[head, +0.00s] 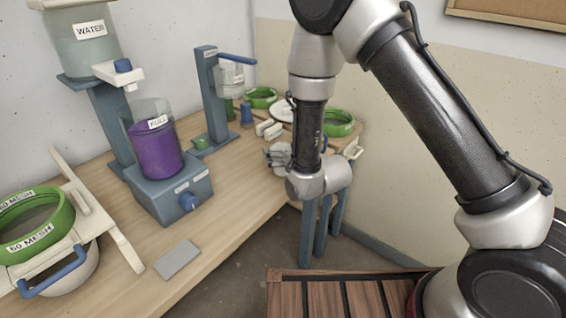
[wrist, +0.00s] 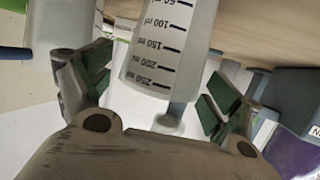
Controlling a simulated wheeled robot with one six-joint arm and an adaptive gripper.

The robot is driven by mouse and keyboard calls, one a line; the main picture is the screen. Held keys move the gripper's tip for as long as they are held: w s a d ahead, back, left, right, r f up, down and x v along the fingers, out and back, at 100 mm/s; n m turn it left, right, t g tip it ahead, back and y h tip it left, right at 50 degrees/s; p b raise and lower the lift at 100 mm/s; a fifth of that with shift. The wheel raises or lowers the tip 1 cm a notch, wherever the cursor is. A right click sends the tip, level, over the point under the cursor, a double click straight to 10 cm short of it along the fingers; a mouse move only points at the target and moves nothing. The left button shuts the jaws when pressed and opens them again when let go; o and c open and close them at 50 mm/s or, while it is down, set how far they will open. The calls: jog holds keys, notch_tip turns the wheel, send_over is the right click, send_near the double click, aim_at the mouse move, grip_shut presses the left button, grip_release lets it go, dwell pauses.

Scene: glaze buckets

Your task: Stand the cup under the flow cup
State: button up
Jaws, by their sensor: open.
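My gripper (head: 276,156) reaches over the table at its far right end. In the wrist view my gripper (wrist: 155,95) is open, with one green-padded finger on each side of a translucent cup (wrist: 165,50) with black ml marks. Gaps show between the pads and the cup. In the head view I cannot make out this cup near the gripper. The flow cup (head: 230,80), clear with a small label, hangs from the blue arm of a blue stand (head: 212,100) at the back, left of my gripper. A small green piece (head: 200,143) sits at the stand's foot.
A bucket of purple glaze (head: 155,150) stands on a blue base (head: 172,192), left of the stand. A water tank (head: 82,45) is behind it. Green sieves (head: 262,97) and small items lie at the table's far end. A grey slab (head: 177,260) lies near the front.

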jog(key=shift+w+a+f, duration=0.1)
jog(key=shift+w, duration=0.15)
jog(key=c, duration=1.1)
